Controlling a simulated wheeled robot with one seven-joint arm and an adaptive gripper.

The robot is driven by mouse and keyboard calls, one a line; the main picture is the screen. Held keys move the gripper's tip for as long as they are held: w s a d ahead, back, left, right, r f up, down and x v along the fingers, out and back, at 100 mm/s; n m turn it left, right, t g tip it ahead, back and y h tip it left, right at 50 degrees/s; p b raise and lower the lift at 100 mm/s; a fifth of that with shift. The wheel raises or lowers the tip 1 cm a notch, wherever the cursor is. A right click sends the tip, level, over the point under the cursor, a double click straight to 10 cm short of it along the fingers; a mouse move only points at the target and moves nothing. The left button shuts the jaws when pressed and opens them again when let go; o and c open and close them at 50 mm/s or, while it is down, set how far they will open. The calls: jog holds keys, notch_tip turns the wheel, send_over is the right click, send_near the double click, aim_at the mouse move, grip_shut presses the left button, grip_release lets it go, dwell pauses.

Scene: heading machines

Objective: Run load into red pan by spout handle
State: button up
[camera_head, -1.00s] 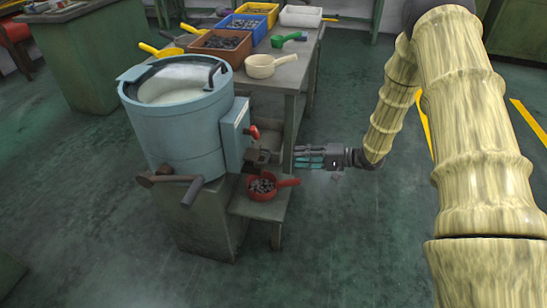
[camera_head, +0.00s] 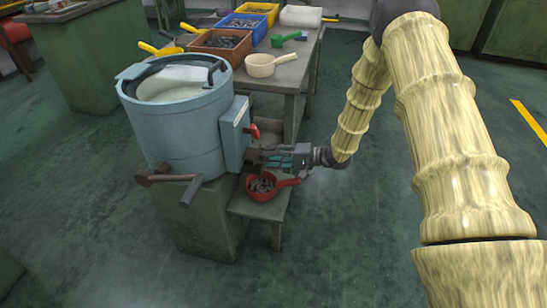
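The red pan (camera_head: 250,191) stands on a low stand under the spout, with dark small parts in it and its handle pointing right. The spout (camera_head: 254,157) is a dark brown piece low on the right side of the blue drum (camera_head: 172,138). A red handle (camera_head: 254,131) sticks up above the spout. My gripper (camera_head: 270,160) reaches in from the right, with its fingertips at or very near the spout, above the pan and below the red handle. Contact and finger spacing are too small to make out.
The low stand (camera_head: 257,208) holds the pan. Behind is a table with a cream pan (camera_head: 262,65), a green scoop (camera_head: 282,39), and brown (camera_head: 208,50), blue (camera_head: 232,28) and yellow bins. A brown lever (camera_head: 165,178) juts from the drum's front. The floor at right is clear.

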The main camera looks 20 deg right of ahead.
grip_shut()
jog(key=shift+a+r+p, duration=0.1)
jog(key=shift+p, duration=0.85)
grip_release()
jog(key=shift+w, duration=0.1)
jog(key=v, duration=1.2)
